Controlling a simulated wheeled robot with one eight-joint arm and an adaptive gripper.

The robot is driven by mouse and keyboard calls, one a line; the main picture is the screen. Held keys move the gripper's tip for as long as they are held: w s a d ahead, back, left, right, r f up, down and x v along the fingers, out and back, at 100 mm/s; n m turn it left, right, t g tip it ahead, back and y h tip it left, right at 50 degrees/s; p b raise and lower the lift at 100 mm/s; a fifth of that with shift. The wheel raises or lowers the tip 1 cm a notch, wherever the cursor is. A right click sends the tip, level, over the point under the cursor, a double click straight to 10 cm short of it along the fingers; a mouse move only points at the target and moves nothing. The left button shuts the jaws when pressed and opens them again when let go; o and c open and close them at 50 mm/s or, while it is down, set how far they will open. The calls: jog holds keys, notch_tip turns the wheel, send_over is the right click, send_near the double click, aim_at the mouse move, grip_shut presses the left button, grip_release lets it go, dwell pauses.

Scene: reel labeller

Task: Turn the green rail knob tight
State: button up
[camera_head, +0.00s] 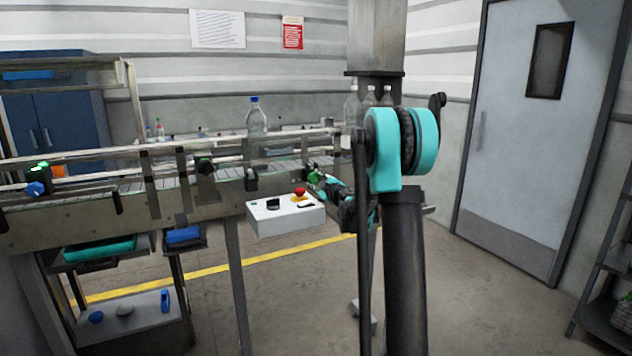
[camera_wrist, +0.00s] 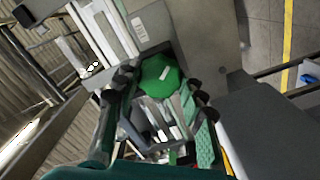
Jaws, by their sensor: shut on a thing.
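The green rail knob (camera_wrist: 160,76) is large in the wrist view, a lobed green knob with a pale mark on its face. My gripper (camera_wrist: 163,92) has its fingers on either side of the knob and is shut on it. In the head view the knob (camera_head: 313,174) is small, at the front side of the conveyor, partly hidden by my gripper (camera_head: 318,180). How tight the knob is cannot be told.
A white control box (camera_head: 286,216) with a red button (camera_head: 300,191) sits just below and left of my gripper. A bottle with a blue cap (camera_head: 256,118) stands on the conveyor (camera_head: 110,203). A blue knob (camera_head: 35,188) is at the far left. Floor is clear toward the door (camera_head: 520,150).

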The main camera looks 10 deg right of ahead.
jog(key=shift+m, duration=0.6)
jog(key=o, duration=1.2)
jog(key=shift+c, duration=0.2)
jog(key=v, duration=1.2)
jog(key=shift+s+d, duration=0.1)
